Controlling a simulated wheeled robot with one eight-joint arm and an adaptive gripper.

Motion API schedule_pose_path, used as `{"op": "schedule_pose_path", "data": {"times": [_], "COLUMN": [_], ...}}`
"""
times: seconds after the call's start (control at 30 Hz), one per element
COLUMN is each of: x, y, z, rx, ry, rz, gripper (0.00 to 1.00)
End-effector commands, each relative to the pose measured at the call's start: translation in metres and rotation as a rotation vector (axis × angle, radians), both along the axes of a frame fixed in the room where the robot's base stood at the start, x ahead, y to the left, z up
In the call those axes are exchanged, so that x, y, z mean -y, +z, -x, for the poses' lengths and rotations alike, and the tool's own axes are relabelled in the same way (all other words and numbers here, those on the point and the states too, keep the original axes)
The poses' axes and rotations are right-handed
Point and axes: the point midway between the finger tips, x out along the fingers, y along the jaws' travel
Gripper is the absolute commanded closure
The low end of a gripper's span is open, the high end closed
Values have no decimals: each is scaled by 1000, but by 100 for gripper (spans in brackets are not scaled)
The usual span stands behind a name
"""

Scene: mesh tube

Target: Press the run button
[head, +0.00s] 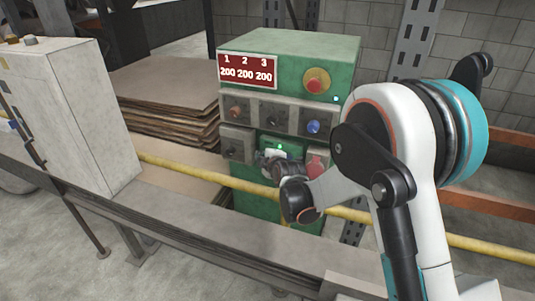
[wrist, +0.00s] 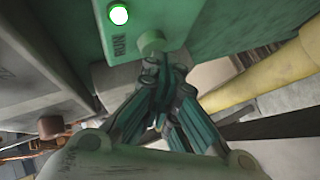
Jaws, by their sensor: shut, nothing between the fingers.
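The green control cabinet (head: 340,48) stands beyond the yellow rail. A lit green lamp (head: 280,147) shows on its lower front, just above my gripper; the lamp also shows in the wrist view (wrist: 119,15). In the wrist view a round green button (wrist: 151,41) sits on the green panel, with a small dark label (wrist: 117,46) beside it that I cannot read clearly. My gripper (wrist: 166,66) is shut and empty, its fingertips right at this button. I cannot tell whether they touch it. In the head view my gripper (head: 272,163) covers that spot.
The cabinet carries a display (head: 247,71) reading 200 under 1, 2 and 3, a red stop button (head: 316,80), a blue knob (head: 313,127) and a red part (head: 315,163). The yellow rail (head: 215,179) crosses below. A white box (head: 80,120) stands at left.

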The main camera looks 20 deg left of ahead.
Motion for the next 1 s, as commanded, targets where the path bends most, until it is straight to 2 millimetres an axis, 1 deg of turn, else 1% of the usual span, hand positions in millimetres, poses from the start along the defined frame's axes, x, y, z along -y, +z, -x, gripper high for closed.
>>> {"op": "schedule_pose_path", "data": {"times": [0.13, 0.6, 0.7, 1.0], "x": [-1, -5, -5, -5], "y": [0, -1, 0, 0], "z": [8, 50, 57, 60], "rx": [0, 0, -1, 0], "ry": [1, 2, 1, 0], "rz": [-1, 0, 0, 0], "gripper": [100, 100, 100, 100]}}
